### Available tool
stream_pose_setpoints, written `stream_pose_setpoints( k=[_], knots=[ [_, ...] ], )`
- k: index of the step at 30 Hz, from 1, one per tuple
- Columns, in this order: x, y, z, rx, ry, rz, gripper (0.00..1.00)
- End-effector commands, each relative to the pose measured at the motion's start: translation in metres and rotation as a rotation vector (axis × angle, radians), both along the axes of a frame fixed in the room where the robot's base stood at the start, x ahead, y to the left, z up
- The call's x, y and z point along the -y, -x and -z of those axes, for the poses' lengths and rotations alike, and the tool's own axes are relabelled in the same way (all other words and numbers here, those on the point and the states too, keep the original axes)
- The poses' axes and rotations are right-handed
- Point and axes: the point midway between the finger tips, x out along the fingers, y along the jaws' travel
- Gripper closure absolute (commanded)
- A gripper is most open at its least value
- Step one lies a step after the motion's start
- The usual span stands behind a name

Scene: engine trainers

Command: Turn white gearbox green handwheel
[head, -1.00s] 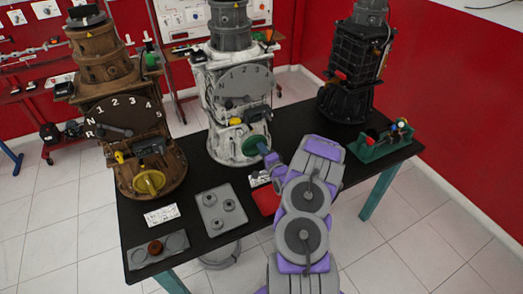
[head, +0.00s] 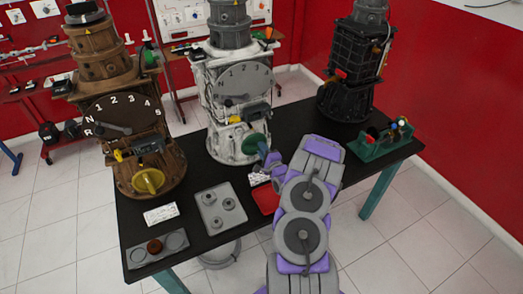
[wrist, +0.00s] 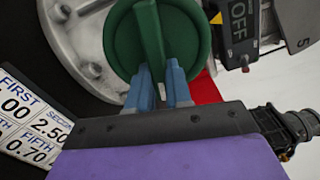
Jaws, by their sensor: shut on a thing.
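The white gearbox (head: 233,100) stands upright in the middle of the black table. Its green handwheel (head: 252,144) is low on the front, on the side toward my arm. My gripper (head: 268,160) reaches it from the lower right. In the wrist view the green handwheel (wrist: 120,40) fills the top middle, with a raised bar (wrist: 150,40) across its face. The blue fingers of my gripper (wrist: 159,78) are on both sides of the bar's lower end, shut on it. The inner contact faces are partly hidden.
A brown gearbox (head: 125,130) stands at left and a black one (head: 345,85) at right. A grey plate with knobs (head: 208,218), a red tray (head: 265,198) and a green stand (head: 375,147) lie on the table. An OFF label (wrist: 240,18) is beside the wheel.

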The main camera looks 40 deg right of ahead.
Motion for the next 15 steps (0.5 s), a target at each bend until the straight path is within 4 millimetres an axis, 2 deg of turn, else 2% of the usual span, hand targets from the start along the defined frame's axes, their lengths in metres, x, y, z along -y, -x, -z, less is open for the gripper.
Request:
stream_pose_setpoints(
  k=[5,6,13,15],
  knots=[
    [0.0022,0.0032,0.0054,-0.01,-0.006,0.009,1.0],
    [0.0022,0.0033,0.0055,-0.01,-0.006,0.009,0.77],
    [0.001,0.002,0.0033,-0.007,-0.003,0.004,0.55],
    [0.0004,0.0016,0.0026,-0.006,-0.002,0.004,0.55]
  ],
)
